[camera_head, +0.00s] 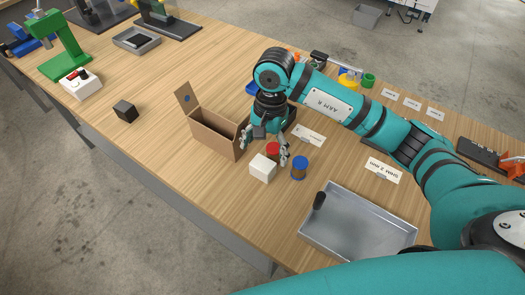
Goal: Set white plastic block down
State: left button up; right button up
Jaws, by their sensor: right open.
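The white plastic block (263,168) stands on the wooden table, just right of an open cardboard box (215,135). My right gripper (264,148) is right behind and above the block with its fingers spread. The fingers show on either side of the block's far edge; I cannot tell whether they touch it. My left gripper is not in this view.
A red-topped can (273,149) and a blue-topped can (299,167) stand close to the block. A metal tray (357,225) with a black cylinder lies at the front right. A dark cube (125,111) sits to the left.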

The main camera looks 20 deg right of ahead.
aim_at(263, 163)
jog(key=shift+f, duration=0.2)
jog(key=shift+a+f+p, duration=0.1)
jog(key=shift+f+p, duration=0.35)
jog(key=shift+f, duration=0.4)
jog(key=shift+s+a+f+p, duration=0.1)
jog(key=shift+s+f+p, duration=0.1)
jog(key=shift+f+p, duration=0.15)
jog(key=f, duration=0.1)
jog(key=f+p, duration=0.1)
jog(key=f, duration=0.1)
jog(key=shift+s+a+f, duration=0.15)
jog(key=shift+a+f, duration=0.1)
jog(key=shift+f, duration=0.55)
jog(key=c, duration=1.3)
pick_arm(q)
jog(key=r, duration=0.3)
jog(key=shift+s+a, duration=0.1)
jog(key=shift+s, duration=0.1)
pick_arm(e)
jog(key=shift+c, duration=0.7)
jog(key=shift+r, duration=0.2)
